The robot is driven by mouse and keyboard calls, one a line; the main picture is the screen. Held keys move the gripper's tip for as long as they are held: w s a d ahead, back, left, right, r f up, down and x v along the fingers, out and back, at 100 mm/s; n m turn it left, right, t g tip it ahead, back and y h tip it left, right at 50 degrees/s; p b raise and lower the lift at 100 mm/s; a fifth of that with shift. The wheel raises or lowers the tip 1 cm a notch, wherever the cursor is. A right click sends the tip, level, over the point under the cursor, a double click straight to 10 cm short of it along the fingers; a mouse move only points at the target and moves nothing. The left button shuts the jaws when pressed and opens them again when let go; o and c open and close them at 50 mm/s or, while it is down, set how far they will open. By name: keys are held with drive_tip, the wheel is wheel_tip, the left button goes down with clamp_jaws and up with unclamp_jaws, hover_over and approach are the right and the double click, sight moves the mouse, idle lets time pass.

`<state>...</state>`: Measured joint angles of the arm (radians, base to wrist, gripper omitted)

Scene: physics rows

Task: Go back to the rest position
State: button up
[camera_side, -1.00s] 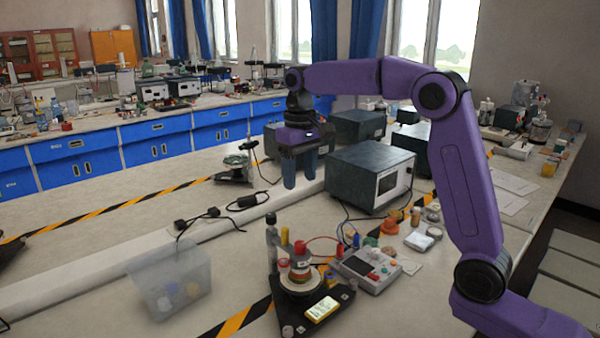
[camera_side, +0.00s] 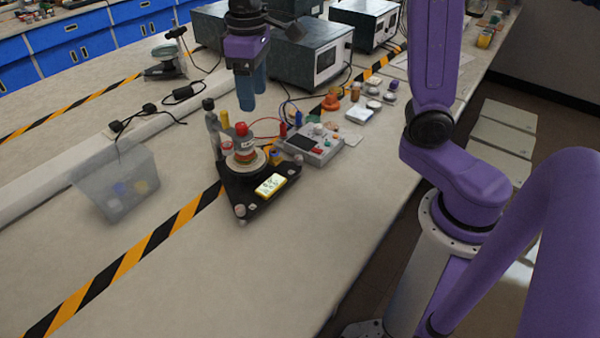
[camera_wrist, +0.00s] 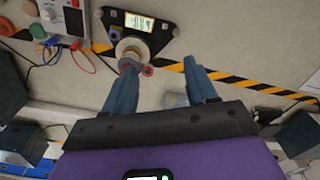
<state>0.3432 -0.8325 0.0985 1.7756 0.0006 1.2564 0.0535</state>
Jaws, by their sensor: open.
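My gripper (camera_side: 250,95) points down with its two blue fingers above the bench, behind the black triangular device in the side view. In the wrist view my gripper (camera_wrist: 155,80) has its fingers spread apart, with nothing held between them. The black triangular device (camera_side: 243,200) carries a round coil stack with a red top (camera_side: 241,130) and a lit yellow meter (camera_side: 270,184). In the wrist view the device (camera_wrist: 158,37) lies beyond the fingertips, with the lit meter (camera_wrist: 139,22) at its far part. The fingers look apart from the device.
A translucent bin (camera_side: 118,185) with small coloured items stands left of the device. A grey control box (camera_side: 313,145) is at its right, with small parts beyond. Dark instrument boxes (camera_side: 312,55) stand behind the gripper. The front bench top (camera_side: 250,270) is clear.

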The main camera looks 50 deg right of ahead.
drive_tip(key=s+d+f+n, duration=0.2)
drive_tip(key=s+f+n, duration=0.1)
drive_tip(key=s, duration=0.9)
drive_tip(key=s+d+f+n, duration=0.3)
drive_tip(key=s+f+n, duration=0.1)
drive_tip(key=s, duration=0.8)
drive_tip(key=shift+s+d+f+n, duration=0.15)
drive_tip(key=shift+s+f+n, duration=0.2)
drive_tip(key=shift+f, duration=0.3)
drive_tip(key=shift+w, duration=0.1)
